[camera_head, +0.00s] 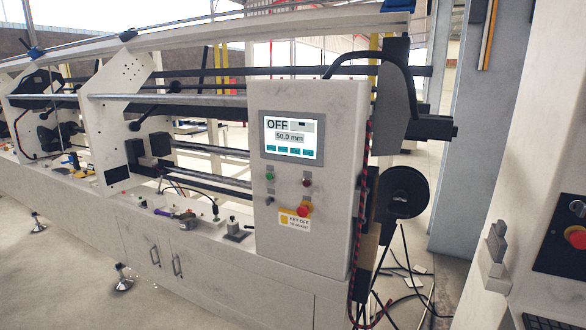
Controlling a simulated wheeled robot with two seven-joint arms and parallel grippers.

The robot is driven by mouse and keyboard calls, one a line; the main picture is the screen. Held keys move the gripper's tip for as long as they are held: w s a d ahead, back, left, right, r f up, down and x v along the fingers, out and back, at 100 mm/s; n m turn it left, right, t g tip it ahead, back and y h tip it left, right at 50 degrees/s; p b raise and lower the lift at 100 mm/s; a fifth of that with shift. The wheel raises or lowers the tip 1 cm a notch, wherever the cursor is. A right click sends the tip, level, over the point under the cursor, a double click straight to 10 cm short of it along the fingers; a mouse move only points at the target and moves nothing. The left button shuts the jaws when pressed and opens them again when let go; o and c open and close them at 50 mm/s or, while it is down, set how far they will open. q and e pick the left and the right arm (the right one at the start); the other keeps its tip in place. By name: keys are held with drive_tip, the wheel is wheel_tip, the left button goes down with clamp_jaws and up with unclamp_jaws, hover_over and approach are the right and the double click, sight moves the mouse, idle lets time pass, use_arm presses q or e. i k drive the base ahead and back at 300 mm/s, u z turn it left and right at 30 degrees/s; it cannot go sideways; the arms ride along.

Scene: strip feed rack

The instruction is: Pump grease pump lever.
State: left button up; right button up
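No gripper and no arm of mine shows in the head view. I cannot single out the grease pump lever for certain. A small grey block with a short upright knob (235,229) sits on the machine's ledge, just left of the control cabinet. A thin upright stem (215,210) stands near these two.
The control cabinet (340,190) has a screen (291,138) reading OFF and 50.0 mm, and a red-yellow emergency stop (303,209). A black reel (405,192) hangs at its right, with cables below. Another panel (560,235) stands far right. Floor is clear at front left.

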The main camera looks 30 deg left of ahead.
sight(162, 172)
drive_tip(key=u, duration=2.5)
drive_tip(key=i, duration=3)
drive_tip(key=z, duration=1.35)
drive_tip(key=i, duration=0.85)
drive_tip(key=z, duration=0.9)
